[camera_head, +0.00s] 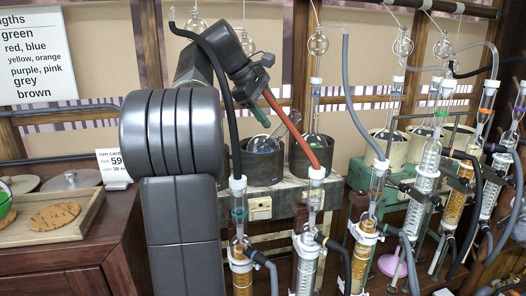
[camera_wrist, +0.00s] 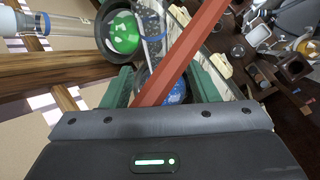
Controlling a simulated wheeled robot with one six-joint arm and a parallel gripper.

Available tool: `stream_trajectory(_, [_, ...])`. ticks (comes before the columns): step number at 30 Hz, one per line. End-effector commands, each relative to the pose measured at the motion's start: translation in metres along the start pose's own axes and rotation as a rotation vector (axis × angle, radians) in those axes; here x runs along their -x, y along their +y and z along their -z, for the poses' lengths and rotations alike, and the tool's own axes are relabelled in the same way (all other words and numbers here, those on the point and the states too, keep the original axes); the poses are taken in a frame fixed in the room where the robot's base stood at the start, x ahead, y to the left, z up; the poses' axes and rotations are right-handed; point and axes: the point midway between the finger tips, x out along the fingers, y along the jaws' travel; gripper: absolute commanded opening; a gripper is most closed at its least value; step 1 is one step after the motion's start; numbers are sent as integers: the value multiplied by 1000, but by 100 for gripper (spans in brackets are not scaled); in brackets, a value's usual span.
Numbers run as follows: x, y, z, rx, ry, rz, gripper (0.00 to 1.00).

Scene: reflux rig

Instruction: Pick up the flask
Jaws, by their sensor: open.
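In the head view, a clear round flask (camera_head: 265,144) sits in a dark pot, its slanted glass neck rising to the right. Another clear flask (camera_head: 319,142) sits in the dark pot beside it. In the wrist view, a flask with green liquid (camera_wrist: 124,34) sits in a dark round pot ahead of my gripper, and blue contents in clear glass (camera_wrist: 176,93) show between the fingers. My gripper (camera_wrist: 163,82), with green fingers, is open above the left pot in the head view (camera_head: 258,108). A red tube (camera_wrist: 180,50) crosses in front of it and hides part of the glass.
The red tube (camera_head: 290,130) runs down to a glass joint at the front. A black hose (camera_head: 228,110) passes close to my arm. Several upright glass columns (camera_head: 425,160) and hoses crowd the right. A wooden tray (camera_head: 85,222) with a cork mat lies at left.

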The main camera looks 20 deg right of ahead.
Motion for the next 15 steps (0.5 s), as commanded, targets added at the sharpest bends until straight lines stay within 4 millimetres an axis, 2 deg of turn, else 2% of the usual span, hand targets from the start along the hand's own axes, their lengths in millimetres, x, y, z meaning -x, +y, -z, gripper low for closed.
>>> stream_trajectory(3, [-23, 0, -1, -1, -2, 2, 54])
stream_trajectory(11, [-43, 1, -1, -1, -1, 0, 54])
stream_trajectory(15, [-61, 5, -1, -1, -2, 3, 54])
